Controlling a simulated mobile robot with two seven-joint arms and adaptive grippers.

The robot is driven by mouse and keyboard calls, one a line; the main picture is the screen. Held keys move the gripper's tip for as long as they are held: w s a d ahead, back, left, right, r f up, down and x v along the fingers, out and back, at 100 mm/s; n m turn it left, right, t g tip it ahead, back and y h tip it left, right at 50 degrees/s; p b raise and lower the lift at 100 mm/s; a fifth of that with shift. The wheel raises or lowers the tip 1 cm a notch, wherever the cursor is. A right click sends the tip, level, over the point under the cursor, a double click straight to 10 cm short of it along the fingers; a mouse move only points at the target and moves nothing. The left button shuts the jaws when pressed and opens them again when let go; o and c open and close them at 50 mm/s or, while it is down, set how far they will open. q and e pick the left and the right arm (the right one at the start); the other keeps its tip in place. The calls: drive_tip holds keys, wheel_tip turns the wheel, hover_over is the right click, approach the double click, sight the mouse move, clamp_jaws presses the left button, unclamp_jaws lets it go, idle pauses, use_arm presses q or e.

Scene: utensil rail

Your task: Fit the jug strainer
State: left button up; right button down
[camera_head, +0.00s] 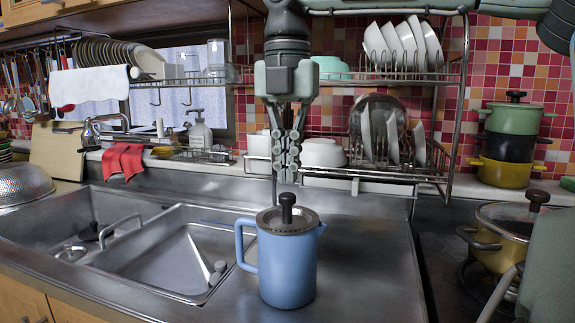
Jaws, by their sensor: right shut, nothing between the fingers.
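A blue jug (288,270) stands upright on the metal counter, its handle on the left. A round grey strainer lid (288,221) with a dark knob (287,203) sits on the jug's top; I cannot tell how fully it is seated. My right gripper (287,172) points down just above the knob, with its fingers together and nothing visible between them. A small gap seems to separate the fingertips from the knob. My left gripper is not in view.
A steel sink (165,262) lies left of the jug. A wire dish rack (447,165) with plates and bowls stands behind. Stacked pots (507,140) and a yellow pot (500,245) are at the right. The counter right of the jug is clear.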

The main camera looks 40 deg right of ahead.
wheel_tip(320, 180, up, 6)
idle(1.0)
idle(0.6)
